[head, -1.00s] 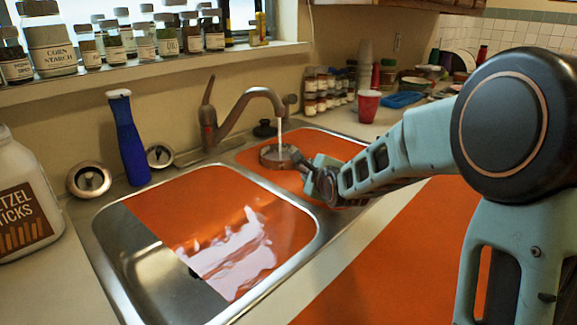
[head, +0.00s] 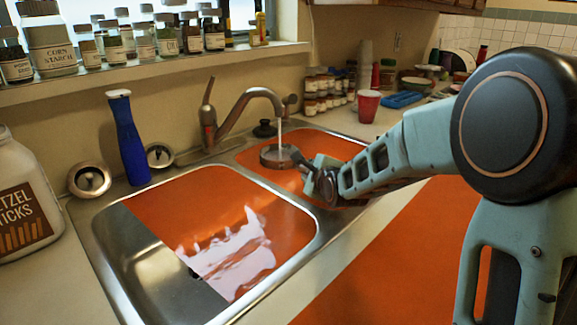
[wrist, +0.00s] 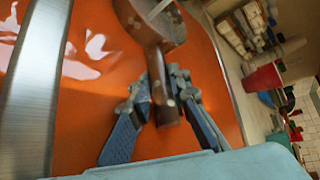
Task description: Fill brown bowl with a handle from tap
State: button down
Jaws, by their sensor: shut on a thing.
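The brown bowl with a handle (head: 280,156) is held level under the tap (head: 240,110), over the right-hand basin. A thin stream of water runs from the spout into the bowl. In the wrist view the bowl (wrist: 158,20) is at the top, with its brown handle (wrist: 162,85) running down between the fingers. My gripper (head: 306,166) is shut on the handle; in the wrist view its fingers (wrist: 166,95) stand on either side of it. The water level inside is hard to make out.
The left basin (head: 140,255) is beside the bowl, with an orange and bare-metal bottom. A blue bottle (head: 128,140) stands behind it, and a pretzel jar (head: 22,205) at left. A red cup (head: 368,106) and small jars (head: 322,92) stand right of the tap.

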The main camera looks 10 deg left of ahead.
jog(key=shift+r, duration=0.15)
jog(key=s+d+p, duration=0.3)
jog(key=s+d, duration=0.2)
jog(key=s, duration=0.2)
jog(key=shift+p, duration=0.3)
jog(key=shift+d, duration=0.1)
jog(key=shift+r, duration=0.1)
dwell(0.7)
